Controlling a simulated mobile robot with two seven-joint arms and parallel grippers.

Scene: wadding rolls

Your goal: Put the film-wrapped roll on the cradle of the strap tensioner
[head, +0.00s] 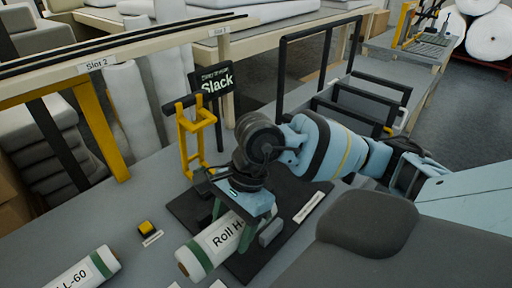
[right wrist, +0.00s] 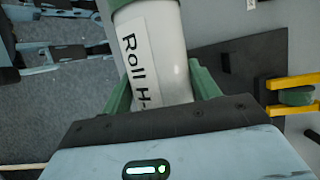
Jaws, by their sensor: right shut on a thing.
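A white roll labelled "Roll H-" (head: 208,246), with a green band near its end, is held in my right gripper (head: 232,222). The gripper's green fingers are shut on its sides. In the right wrist view the roll (right wrist: 155,35) lies between both fingers and looks glossy; the end of its label is hidden. The strap tensioner has a yellow frame (head: 197,140), a black base plate (head: 290,212) and a sign reading "Slack" (head: 214,80). The roll is over the plate's front left part. I cannot tell whether it touches, and the cradle is not clearly visible. My left gripper is not in view.
Another roll labelled "LL-60" (head: 82,272) lies at the bottom left. A black rail frame (head: 345,95) stands behind my right arm. A "Slot 2" rack (head: 97,65) stands at left.

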